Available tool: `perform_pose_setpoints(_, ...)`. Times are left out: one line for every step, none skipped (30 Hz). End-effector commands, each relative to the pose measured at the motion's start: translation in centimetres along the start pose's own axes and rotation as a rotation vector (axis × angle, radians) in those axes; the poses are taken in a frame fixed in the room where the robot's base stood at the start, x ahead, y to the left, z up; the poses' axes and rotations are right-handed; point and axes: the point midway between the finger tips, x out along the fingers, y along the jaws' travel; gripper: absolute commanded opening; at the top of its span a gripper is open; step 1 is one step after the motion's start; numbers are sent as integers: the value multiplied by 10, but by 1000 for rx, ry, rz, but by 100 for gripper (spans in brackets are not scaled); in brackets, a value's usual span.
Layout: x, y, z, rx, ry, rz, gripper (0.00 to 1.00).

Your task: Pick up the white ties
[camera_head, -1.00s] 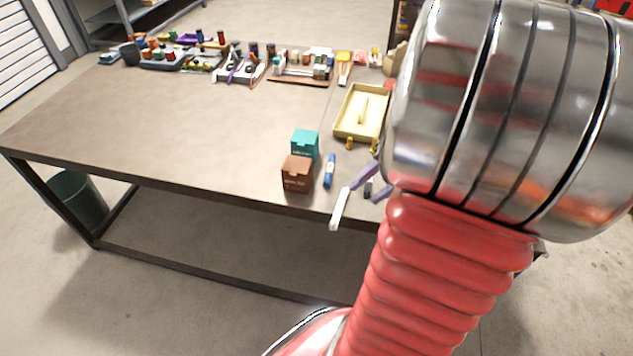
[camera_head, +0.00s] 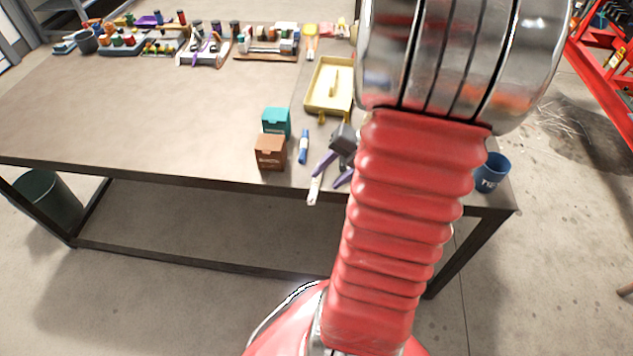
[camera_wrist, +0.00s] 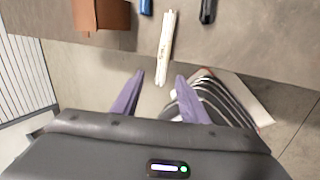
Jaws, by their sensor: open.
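The white ties (camera_head: 314,191) form a thin pale bundle at the front edge of the workbench, one end jutting past the edge. In the wrist view they show as an upright white strip (camera_wrist: 167,42). My gripper (camera_head: 335,173) has purple fingers and a dark body. It hangs just right of the ties in the head view. In the wrist view its fingers (camera_wrist: 160,77) are apart, with the near end of the strip appearing in the gap between them. I cannot tell the height between fingertips and ties. Nothing is held.
A brown box (camera_head: 270,154), a teal box (camera_head: 276,122) and a blue marker (camera_head: 304,147) stand or lie left of the gripper. A yellow tray (camera_head: 322,98) is behind. A blue cup (camera_head: 491,172) is at the right corner. The bench's left middle (camera_head: 150,110) is clear.

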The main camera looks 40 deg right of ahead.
Motion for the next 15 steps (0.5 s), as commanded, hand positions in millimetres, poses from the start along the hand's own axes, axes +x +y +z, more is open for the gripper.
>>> perform_pose_setpoints(6,0,-1,0,4,0,40)
perform_pose_setpoints(9,0,-1,0,3,0,40)
perform_pose_setpoints(12,0,0,0,2,0,40)
perform_pose_setpoints(13,0,0,0,1,0,40)
perform_pose_setpoints(14,0,0,0,1,0,40)
perform_pose_setpoints(14,0,0,-1,0,-1,40)
perform_pose_setpoints(14,0,0,-1,0,-1,40)
perform_pose_setpoints(14,0,0,-1,0,-1,40)
perform_pose_setpoints(14,0,0,-1,0,-1,40)
perform_pose_setpoints(14,0,0,-1,-1,-1,40)
perform_pose_setpoints(14,0,0,-1,0,-1,40)
perform_pose_setpoints(14,0,0,0,-1,-1,40)
perform_pose_setpoints(14,0,0,0,-1,-1,40)
perform_pose_setpoints(14,0,0,0,0,-1,40)
perform_pose_setpoints(15,0,0,0,0,-1,40)
